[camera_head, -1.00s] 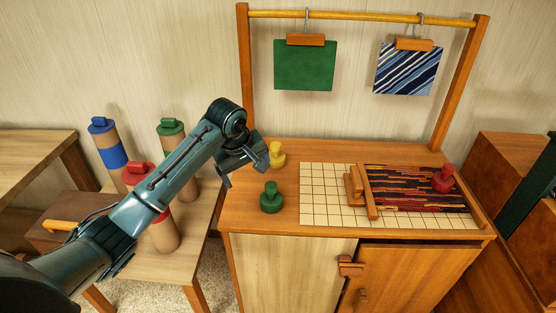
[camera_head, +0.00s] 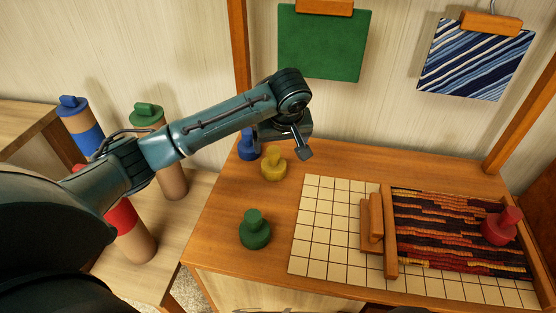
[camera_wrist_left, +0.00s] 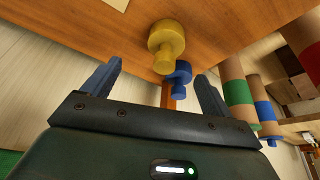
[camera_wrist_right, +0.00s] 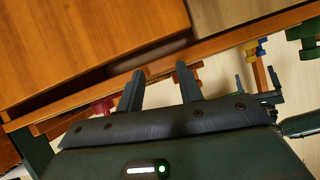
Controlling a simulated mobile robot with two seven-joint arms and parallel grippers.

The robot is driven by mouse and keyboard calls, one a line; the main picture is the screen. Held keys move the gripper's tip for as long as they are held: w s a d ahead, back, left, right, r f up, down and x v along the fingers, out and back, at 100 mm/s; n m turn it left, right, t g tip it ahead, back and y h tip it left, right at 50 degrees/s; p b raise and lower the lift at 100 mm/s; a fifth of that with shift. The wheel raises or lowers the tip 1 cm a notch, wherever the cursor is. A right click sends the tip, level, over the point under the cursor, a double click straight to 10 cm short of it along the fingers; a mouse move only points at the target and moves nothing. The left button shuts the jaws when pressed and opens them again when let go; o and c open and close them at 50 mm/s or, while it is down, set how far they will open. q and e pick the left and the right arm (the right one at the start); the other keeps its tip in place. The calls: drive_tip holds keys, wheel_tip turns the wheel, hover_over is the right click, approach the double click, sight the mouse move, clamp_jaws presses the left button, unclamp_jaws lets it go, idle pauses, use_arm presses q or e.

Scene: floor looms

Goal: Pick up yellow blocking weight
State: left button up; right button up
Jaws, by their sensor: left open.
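The yellow blocking weight (camera_head: 273,163) stands upright on the wooden table top, behind the green weight. In the left wrist view the yellow weight (camera_wrist_left: 166,44) lies ahead of my fingers, with a blue weight (camera_wrist_left: 179,78) close beside it. My left gripper (camera_head: 302,150) is above the table, just right of and above the yellow weight in the head view. Its jaws are open and empty, and it does not touch the weight. My right gripper (camera_wrist_right: 160,86) shows only in its own wrist view, with its fingers apart and nothing between them, facing the wooden cabinet.
A blue weight (camera_head: 248,145) stands left of the yellow one, partly behind my left arm. A green weight (camera_head: 255,230) stands in front. A gridded board (camera_head: 325,215) with woven cloth and a red weight (camera_head: 501,227) lies right. Thread spools stand on the left table.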

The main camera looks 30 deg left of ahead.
sight(277, 153)
use_arm(q)
drive_tip(key=x, duration=0.6)
drive_tip(key=shift+s+a+b, duration=0.1)
drive_tip(key=shift+s+b, duration=0.05)
drive_tip(key=shift+b, duration=0.15)
drive_tip(key=x, duration=0.5)
drive_tip(key=shift+s+a+b, duration=0.1)
drive_tip(key=shift+a+b, duration=0.2)
drive_tip(key=shift+b, duration=0.05)
drive_tip(key=c, duration=1.7)
drive_tip(key=shift+r, duration=0.2)
